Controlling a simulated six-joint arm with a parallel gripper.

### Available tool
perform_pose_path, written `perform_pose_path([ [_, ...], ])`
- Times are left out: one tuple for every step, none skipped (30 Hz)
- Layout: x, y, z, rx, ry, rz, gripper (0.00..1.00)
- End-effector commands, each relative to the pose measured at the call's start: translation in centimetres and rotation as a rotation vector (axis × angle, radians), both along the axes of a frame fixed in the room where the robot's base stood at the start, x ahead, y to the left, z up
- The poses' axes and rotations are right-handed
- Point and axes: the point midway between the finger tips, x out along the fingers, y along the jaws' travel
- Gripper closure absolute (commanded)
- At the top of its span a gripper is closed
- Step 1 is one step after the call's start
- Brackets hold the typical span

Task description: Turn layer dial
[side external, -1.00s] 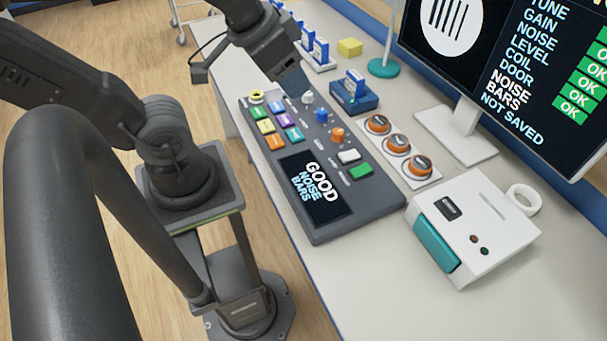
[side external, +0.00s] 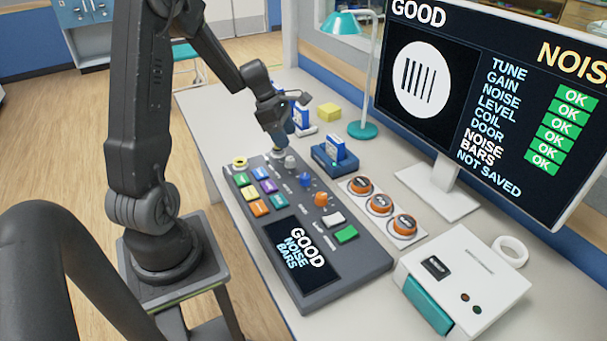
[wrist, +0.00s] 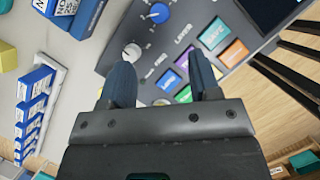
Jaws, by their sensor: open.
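The control console (side external: 345,265) has a row of knobs: a pale grey one (side external: 290,162), a blue one (side external: 304,180) and an orange one (side external: 321,199). My gripper (side external: 279,147) points down at the far end of the console, just beyond the pale knob. In the wrist view, my gripper (wrist: 160,62) has its two fingers apart, with console surface showing between them. A small pale part under the fingertips is mostly hidden; I cannot tell contact.
Coloured buttons (side external: 259,190) lie left of the knobs. A blue block holder (side external: 333,160), a plate with orange knobs (side external: 379,203), a teal lamp base (side external: 362,130) and a monitor (side external: 480,90) stand to the right. A white box (side external: 465,285) stands at the front right.

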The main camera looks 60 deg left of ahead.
Motion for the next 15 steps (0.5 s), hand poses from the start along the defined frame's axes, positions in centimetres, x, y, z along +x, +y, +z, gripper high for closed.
perform_pose_path([
  [-0.1,0.3,-0.5,-0.011,0.006,0.024,0.43],
  [0.0,0.4,-0.6,-0.014,0.008,0.032,0.43],
  [0.0,0.4,-0.9,-0.015,0.009,0.036,0.43],
  [0.1,0.3,-1.1,-0.016,0.008,0.036,0.43],
  [0.2,0.2,-1.4,-0.016,0.008,0.035,0.43],
  [0.4,0.0,-1.9,-0.017,0.009,0.032,0.43],
  [0.5,-0.1,-2.3,-0.016,0.010,0.031,0.43],
  [0.6,-0.3,-2.8,-0.017,0.010,0.032,0.43],
  [0.8,-0.5,-3.5,-0.015,0.012,0.031,0.43],
  [1.0,-0.6,-4.0,-0.017,0.011,0.031,0.43],
  [1.2,-0.8,-4.7,-0.016,0.011,0.030,0.43],
  [1.4,-1.0,-5.4,-0.016,0.011,0.030,0.43],
  [1.6,-1.2,-6.0,-0.015,0.013,0.030,0.43],
  [1.8,-1.4,-6.6,-0.016,0.011,0.029,0.43],
  [2.1,-1.6,-7.4,-0.016,0.011,0.028,0.43],
])
